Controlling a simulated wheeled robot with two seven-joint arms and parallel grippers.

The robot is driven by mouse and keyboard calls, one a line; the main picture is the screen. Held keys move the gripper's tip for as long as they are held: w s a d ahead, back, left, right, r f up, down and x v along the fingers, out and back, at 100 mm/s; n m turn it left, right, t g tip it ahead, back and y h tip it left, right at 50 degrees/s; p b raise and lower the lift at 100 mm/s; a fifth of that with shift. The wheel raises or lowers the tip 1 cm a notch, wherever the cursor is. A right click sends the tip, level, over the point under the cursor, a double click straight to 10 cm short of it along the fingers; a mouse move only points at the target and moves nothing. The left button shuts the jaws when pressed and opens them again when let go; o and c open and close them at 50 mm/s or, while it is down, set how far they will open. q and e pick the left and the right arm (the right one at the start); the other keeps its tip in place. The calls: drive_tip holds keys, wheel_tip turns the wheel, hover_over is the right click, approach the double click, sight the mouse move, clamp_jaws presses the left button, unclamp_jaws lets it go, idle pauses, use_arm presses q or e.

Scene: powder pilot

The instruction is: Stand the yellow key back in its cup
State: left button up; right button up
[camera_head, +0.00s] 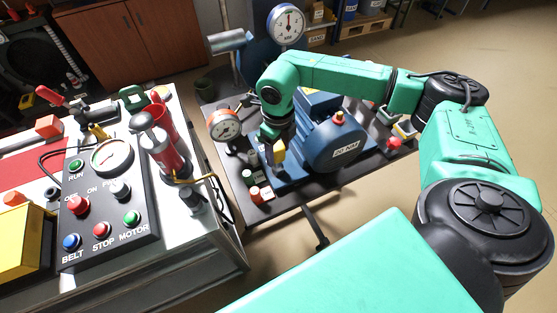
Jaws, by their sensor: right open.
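A thin bent yellow piece (190,181), which may be the yellow key, shows at the right edge of the left bench, by the foot of the red cylinder. A small dark cup-like cylinder (193,200) stands just below it; I cannot tell whether the two touch. My right gripper (274,150) reaches down in front of the blue motor on the middle table, jaws open. A yellow block (277,153) shows at its fingertips; I cannot tell whether it lies between them. My left gripper is not in view.
The left bench carries a black control panel (112,200) with several buttons, a red cylinder (167,150) and a yellow box (20,240). The blue motor (325,145), a gauge (224,126) and small red-capped pieces stand on the dark table. A floor gap separates bench and table.

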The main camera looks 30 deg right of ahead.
drive_tip(key=c, duration=0.4)
clamp_jaws()
drive_tip(key=shift+w+r+p, duration=0.15)
drive_tip(key=shift+r+p, duration=0.4)
drive_tip(key=shift+r, duration=0.15)
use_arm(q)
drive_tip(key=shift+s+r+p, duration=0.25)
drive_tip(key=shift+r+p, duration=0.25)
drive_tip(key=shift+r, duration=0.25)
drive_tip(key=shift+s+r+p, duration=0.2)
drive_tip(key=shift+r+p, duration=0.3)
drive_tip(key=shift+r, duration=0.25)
use_arm(e)
drive_tip(key=shift+r, duration=1.8)
